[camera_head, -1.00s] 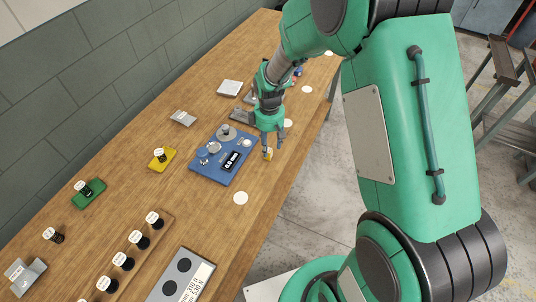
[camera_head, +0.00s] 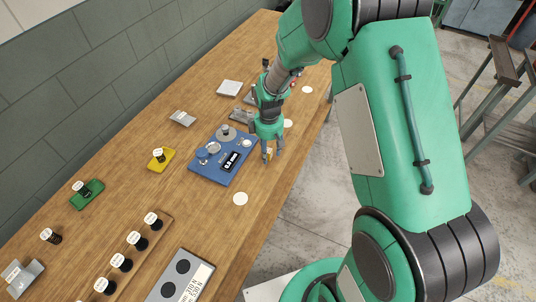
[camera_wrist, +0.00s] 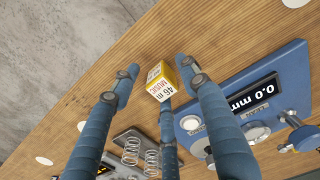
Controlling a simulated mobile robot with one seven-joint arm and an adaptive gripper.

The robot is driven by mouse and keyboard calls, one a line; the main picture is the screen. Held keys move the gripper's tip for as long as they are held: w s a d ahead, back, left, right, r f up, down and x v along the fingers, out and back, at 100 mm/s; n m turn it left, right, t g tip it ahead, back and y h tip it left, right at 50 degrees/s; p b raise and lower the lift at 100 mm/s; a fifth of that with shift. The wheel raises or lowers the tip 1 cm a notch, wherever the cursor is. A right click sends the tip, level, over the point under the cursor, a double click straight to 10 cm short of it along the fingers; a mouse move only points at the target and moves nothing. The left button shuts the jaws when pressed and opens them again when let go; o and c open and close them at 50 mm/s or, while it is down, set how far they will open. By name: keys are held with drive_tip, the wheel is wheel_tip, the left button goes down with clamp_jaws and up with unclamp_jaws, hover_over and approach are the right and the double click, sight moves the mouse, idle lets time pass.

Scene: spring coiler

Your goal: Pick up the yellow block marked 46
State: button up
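The small yellow-and-white block marked 46 (camera_wrist: 160,82) shows in the wrist view, between the tips of my gripper's blue fingers. Only a small bit of the block (camera_head: 269,154) shows in the head view, between the fingertips. My gripper (camera_wrist: 158,80) is open, with gaps between the fingers and the block's sides. One finger stands on each side and a third is near the block's lower edge. In the head view my gripper (camera_head: 271,154) points down near the table's right edge, just right of the blue gauge panel. Whether any finger touches the block is unclear.
The blue panel (camera_head: 209,173) with a 0.0 mm display stands close to the left. A yellow pad (camera_head: 165,164), a green pad (camera_head: 91,201) and a wooden rack (camera_head: 166,217) lie farther left and nearer. White discs dot the wooden table, whose edge is close by.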

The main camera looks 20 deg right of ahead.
sight(270, 152)
drive_tip(key=c, duration=0.9)
drive_tip(key=shift+r, duration=0.1)
drive_tip(key=shift+r, duration=0.55)
drive_tip(key=shift+s+r+p, duration=0.25)
drive_tip(key=shift+r+p, duration=0.05)
drive_tip(key=shift+r, duration=0.3)
drive_tip(key=shift+s+r+p, duration=0.2)
drive_tip(key=shift+r+p, duration=0.1)
drive_tip(key=shift+r, duration=0.3)
drive_tip(key=s, duration=0.5)
drive_tip(key=s+r+p, duration=0.1)
drive_tip(key=s, duration=0.9)
drive_tip(key=shift+a+r+p, duration=0.15)
drive_tip(key=shift+p, duration=0.25)
drive_tip(key=shift+c, duration=0.2)
